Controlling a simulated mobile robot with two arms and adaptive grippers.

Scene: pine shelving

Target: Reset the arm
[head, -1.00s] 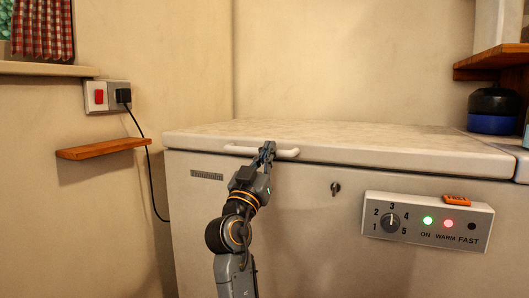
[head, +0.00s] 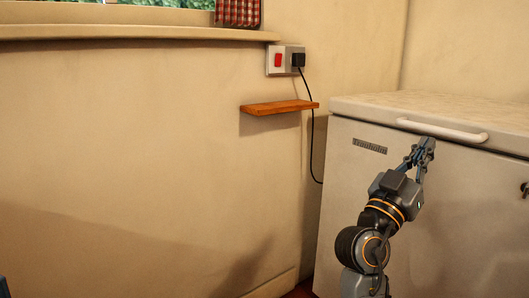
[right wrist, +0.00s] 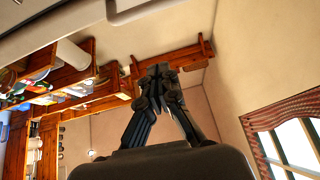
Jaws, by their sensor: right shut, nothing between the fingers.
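My right gripper (head: 424,150) is in front of the white chest freezer (head: 350,190), just below its lid handle (head: 440,129). In the head view its fingers are together and appear apart from the handle. In the right wrist view the fingers of the right gripper (right wrist: 160,72) meet at the tips with nothing between them. The freezer lid (head: 400,103) is down. My left gripper is not in view; only a small blue-grey bit shows at the lower left corner of the head view.
A wall socket with a red switch (head: 278,60) and a plug (head: 298,60) is left of the freezer, with a black cord (head: 312,130) hanging down. A small wooden shelf (head: 280,107) juts from the wall. The wrist view shows wooden shelving (right wrist: 75,60).

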